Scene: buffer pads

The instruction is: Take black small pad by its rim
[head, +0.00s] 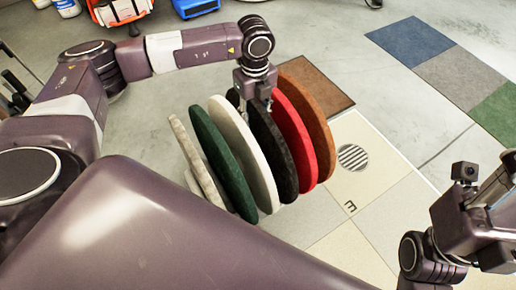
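Several round pads stand on edge in a row, mid-frame in the head view. The black pad (273,155) stands between a white pad (243,150) and a red pad (297,140). A dark edge (233,97) shows behind the white pad's top; I cannot tell if it is part of the black pad. My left gripper (257,106) points down at the black pad's top rim, its fingers around or beside that rim. The finger gap is too small and dark to judge. My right gripper (490,205) is at the right edge, partly cut off, away from the pads.
A green pad (222,160) and a pale pad (198,165) stand left of the white one; a brown pad (310,110) stands right of the red. Flat carpet squares (458,75) and a floor drain (353,157) lie right. An orange-white bag (120,10) is at the back.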

